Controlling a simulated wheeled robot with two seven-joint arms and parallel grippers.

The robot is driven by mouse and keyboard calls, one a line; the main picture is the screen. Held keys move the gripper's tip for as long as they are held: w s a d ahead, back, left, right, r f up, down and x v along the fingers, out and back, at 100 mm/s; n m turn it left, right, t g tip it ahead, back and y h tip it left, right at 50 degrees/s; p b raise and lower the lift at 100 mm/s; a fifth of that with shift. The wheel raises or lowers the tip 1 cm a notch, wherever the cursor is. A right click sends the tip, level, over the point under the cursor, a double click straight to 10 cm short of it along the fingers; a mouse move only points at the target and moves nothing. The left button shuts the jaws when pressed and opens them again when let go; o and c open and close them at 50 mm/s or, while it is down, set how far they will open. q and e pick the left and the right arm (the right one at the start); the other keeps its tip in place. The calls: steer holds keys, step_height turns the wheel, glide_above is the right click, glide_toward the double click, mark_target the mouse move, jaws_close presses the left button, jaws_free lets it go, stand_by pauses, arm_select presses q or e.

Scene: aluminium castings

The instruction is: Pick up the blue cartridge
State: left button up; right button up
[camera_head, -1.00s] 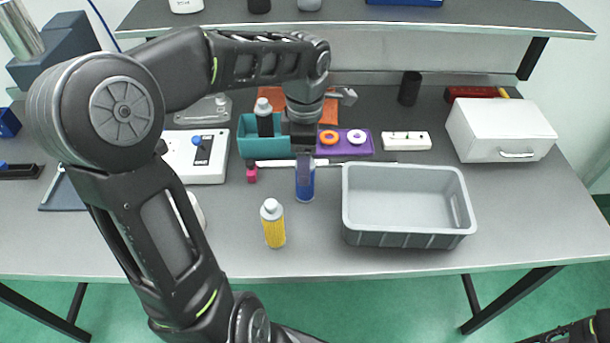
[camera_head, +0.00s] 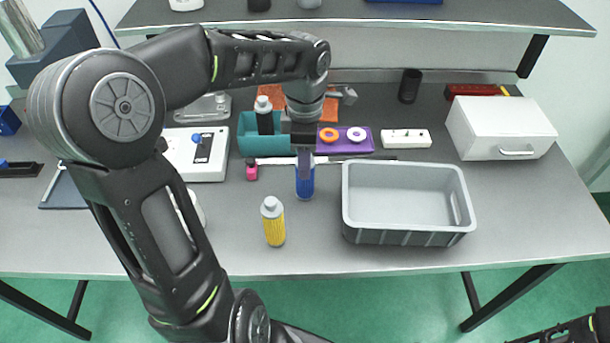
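The blue cartridge (camera_head: 305,187) stands upright on the grey table, left of the grey bin. My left gripper (camera_head: 304,168) points down over it, with its fingers at the cartridge's upper part. The gripper hides the cartridge's top. I cannot tell whether the fingers are closed on it or only beside it. My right gripper is not clearly in view; only a dark part of my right arm shows at the bottom right corner.
A yellow bottle (camera_head: 273,222) stands in front and left of the cartridge. The empty grey bin (camera_head: 405,238) is close on the right. A small pink bottle (camera_head: 252,171), a teal bin (camera_head: 247,137) and a purple tray (camera_head: 350,149) lie behind. The front table strip is clear.

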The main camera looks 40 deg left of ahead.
arm_select(q)
jaws_close()
stand_by(0.3)
stand_by(0.3)
step_height(320, 180, up, 10)
stand_by(0.5)
stand_by(0.4)
